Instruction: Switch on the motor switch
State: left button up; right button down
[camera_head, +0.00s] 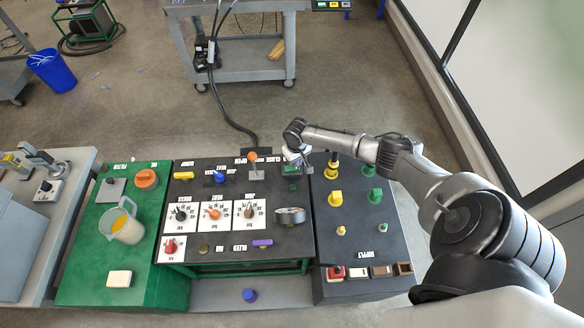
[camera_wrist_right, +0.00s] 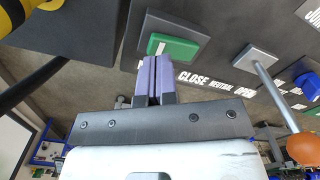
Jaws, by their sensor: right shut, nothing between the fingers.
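My right gripper (camera_head: 299,161) reaches in from the right over the back edge of the black panel. Its purple fingers (camera_wrist_right: 153,75) are shut and empty in the wrist view. A green rectangular switch (camera_head: 290,169) on a dark base lies right by the fingers; it also shows in the wrist view (camera_wrist_right: 174,47), just right of the fingertips. Whether the fingers touch it I cannot tell. I cannot read a motor label on it. My left gripper is not in view.
An orange-knobbed lever (camera_head: 253,157) stands beside the green switch, near the "CLOSE NEUTRAL OPEN" lettering. A yellow-and-black post (camera_head: 331,167) and several yellow and green knobs stand to the right. Dials (camera_head: 213,213) fill the middle panel. A jug (camera_head: 127,228) stands on the green left section.

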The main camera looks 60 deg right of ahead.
jog(key=shift+f+b, duration=0.8)
jog(key=shift+f, duration=0.55)
dwell(1.1)
jog(key=shift+r, duration=0.1)
notch_tip(320, 180, up, 7)
jog(key=p, duration=0.8)
dwell(0.7)
